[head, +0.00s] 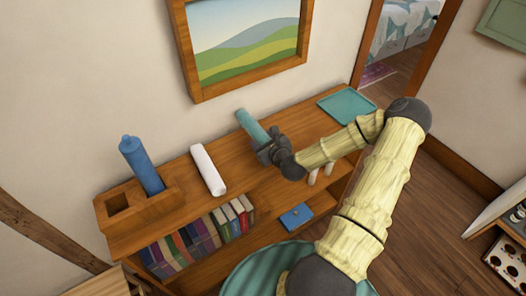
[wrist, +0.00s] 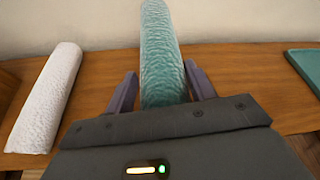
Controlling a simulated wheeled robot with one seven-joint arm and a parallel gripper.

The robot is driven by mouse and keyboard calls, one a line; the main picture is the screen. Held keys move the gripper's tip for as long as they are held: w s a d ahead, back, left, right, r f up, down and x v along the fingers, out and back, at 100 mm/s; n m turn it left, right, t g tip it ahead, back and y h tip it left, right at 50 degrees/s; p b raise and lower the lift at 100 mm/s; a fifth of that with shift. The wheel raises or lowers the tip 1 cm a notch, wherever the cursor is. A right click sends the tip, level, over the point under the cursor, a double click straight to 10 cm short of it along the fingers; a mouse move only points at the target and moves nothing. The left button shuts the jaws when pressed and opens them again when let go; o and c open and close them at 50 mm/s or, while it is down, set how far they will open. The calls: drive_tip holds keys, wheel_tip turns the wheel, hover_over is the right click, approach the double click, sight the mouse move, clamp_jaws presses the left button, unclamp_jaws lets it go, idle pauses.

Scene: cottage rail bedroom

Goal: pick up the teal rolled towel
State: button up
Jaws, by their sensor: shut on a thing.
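The teal rolled towel (head: 252,125) is at the wall side of the wooden shelf top, between the white roll and the teal tray. In the wrist view the towel (wrist: 162,55) runs away from me between the two fingers. My gripper (head: 268,146) is shut on its near end, and the gripper also shows in the wrist view (wrist: 162,88). The towel's near end is hidden by the gripper body. I cannot tell whether the towel touches the shelf top or is slightly above it.
A white roll (head: 208,170) lies to the left, also in the wrist view (wrist: 48,98). A blue roll (head: 141,165) stands in a wooden holder (head: 168,198) farther left. The teal tray (head: 347,105) lies to the right. The wall with a framed picture (head: 248,42) is close behind.

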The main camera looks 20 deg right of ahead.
drive_tip(key=shift+r, duration=1.4)
